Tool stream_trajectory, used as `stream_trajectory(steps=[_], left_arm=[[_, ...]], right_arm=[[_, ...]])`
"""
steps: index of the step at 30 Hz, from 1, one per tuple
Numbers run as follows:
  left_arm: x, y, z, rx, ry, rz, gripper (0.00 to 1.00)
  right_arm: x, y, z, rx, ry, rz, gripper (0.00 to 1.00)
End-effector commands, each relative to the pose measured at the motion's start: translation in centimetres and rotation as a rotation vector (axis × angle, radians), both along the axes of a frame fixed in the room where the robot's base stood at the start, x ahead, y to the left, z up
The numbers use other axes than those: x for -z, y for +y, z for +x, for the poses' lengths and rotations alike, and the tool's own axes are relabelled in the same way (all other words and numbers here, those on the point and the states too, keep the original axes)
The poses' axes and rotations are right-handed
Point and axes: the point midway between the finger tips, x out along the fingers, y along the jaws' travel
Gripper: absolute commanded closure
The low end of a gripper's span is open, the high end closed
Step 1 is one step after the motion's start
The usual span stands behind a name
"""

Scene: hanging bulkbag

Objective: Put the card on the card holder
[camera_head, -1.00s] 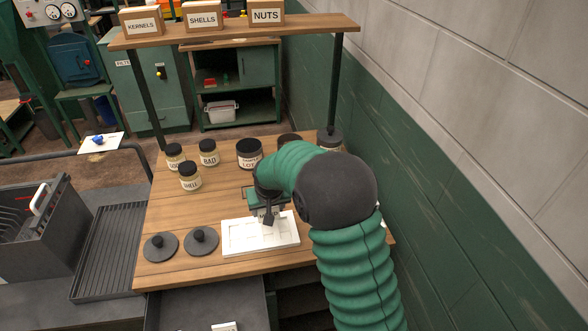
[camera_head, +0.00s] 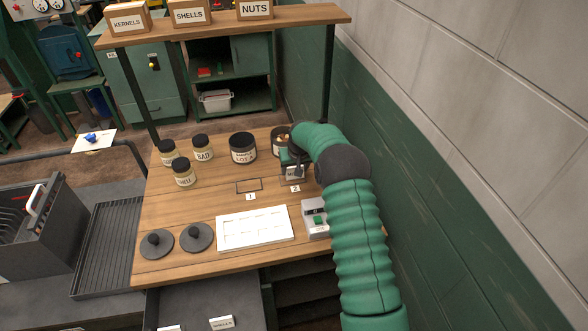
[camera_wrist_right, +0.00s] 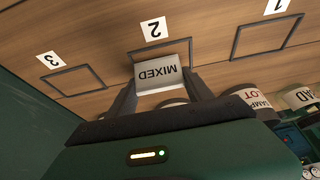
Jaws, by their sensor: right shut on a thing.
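The white card (camera_wrist_right: 163,72) reads MIXED and shows upside down in the right wrist view. My right gripper (camera_head: 291,170) is shut on it, with a finger at each side. In the right wrist view the gripper (camera_wrist_right: 162,88) has the card over the dark rectangular outline (camera_wrist_right: 158,46) marked 2, hiding part of it. I cannot tell whether the card touches the table. Which thing is the card holder is not clear from the views. My left gripper is not in view.
The white compartmented tray (camera_head: 254,244) lies at the table's front. A grey device with a green button (camera_head: 316,219) stands to its right, beside my arm. Outline 1 (camera_head: 249,191) is free. Several jars, including the sample-lot jar (camera_head: 243,148), stand behind. Two dark lids lie front left.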

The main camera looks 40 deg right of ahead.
Motion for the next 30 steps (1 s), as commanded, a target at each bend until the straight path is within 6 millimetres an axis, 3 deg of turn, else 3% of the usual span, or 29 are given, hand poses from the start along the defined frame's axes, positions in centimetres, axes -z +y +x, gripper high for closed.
stream_trajectory(steps=[11,12,17,25,30], left_arm=[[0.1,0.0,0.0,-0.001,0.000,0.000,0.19],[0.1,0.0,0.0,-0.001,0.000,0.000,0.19],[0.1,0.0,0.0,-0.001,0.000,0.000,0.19],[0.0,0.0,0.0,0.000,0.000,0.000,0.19],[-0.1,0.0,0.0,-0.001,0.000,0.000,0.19]], right_arm=[[1.3,0.1,0.1,-0.001,0.000,0.000,0.85],[1.3,0.1,0.1,-0.001,0.000,0.000,0.40],[1.2,0.1,0.1,-0.001,-0.001,0.000,0.19],[1.1,0.2,0.1,-0.002,-0.002,-0.001,0.19],[-0.7,0.4,-0.3,-0.003,-0.003,-0.003,0.19]])
